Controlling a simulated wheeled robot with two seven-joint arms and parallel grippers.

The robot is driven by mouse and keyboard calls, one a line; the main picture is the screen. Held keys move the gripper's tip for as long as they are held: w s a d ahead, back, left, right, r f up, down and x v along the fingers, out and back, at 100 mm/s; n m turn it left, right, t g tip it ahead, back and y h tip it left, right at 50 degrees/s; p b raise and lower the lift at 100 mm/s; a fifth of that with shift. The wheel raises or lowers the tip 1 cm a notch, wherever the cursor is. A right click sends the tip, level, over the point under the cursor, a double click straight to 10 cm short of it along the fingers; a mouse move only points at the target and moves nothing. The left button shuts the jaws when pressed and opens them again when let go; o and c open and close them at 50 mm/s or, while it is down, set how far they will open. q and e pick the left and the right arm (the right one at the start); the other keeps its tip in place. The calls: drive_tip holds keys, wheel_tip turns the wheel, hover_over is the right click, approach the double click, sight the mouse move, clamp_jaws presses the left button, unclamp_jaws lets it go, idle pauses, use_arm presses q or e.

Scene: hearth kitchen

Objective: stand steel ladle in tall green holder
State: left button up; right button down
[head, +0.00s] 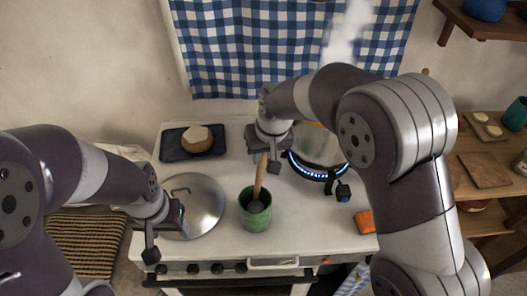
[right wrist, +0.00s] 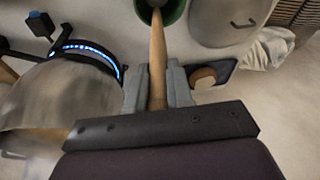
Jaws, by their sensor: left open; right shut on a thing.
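The tall green holder (head: 255,219) stands upright on the white stove top; its rim also shows at the top of the right wrist view (right wrist: 176,12). The ladle has a wooden handle (head: 260,178), and its dark rounded bowl end sits down within the holder's mouth, the handle leaning slightly. My right gripper (head: 264,163) is above the holder, shut on the handle, which runs between its fingers in the right wrist view (right wrist: 157,65). Whether the bowl touches the holder's bottom is hidden. My left gripper (head: 152,236) is open and empty, left of the holder by the lid's edge.
A steel lid (head: 205,205) lies left of the holder. A steaming pot (head: 316,146) stands on a blue-lit burner (head: 310,172) to the right. A dark tray (head: 175,146) with a round loaf (head: 197,139) is at the back left. An orange cloth (head: 364,221) lies front right.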

drive_tip(key=c, duration=0.9)
unclamp_jaws()
drive_tip(key=shift+r, duration=0.1)
drive_tip(key=v, duration=1.2)
drive_tip(key=shift+s+r+p, duration=0.1)
drive_tip(key=shift+r+p, duration=0.15)
drive_tip(key=shift+p, duration=0.05)
